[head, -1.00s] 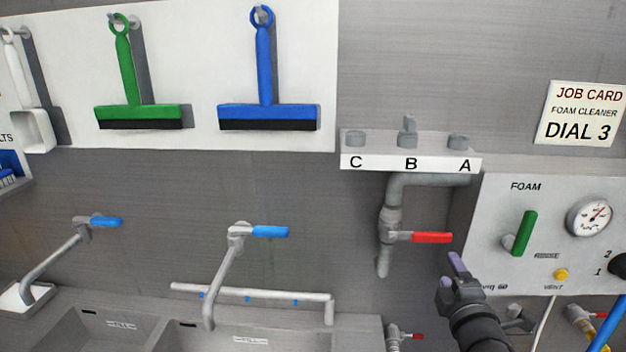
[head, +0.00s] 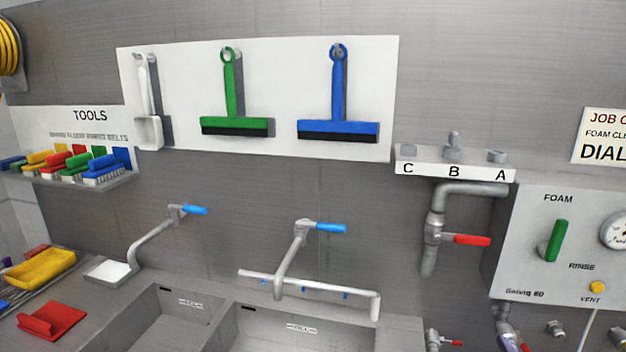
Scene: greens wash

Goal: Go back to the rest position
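My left gripper is not in view.
Sinks (head: 260,328) with blue-handled taps (head: 331,228) run along the wall. The foam panel (head: 522,235) is at right, beside a red-handled valve (head: 471,240). A tool shelf (head: 128,183), a yellow tray (head: 40,268) and a red scoop-like item (head: 52,320) are at left.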

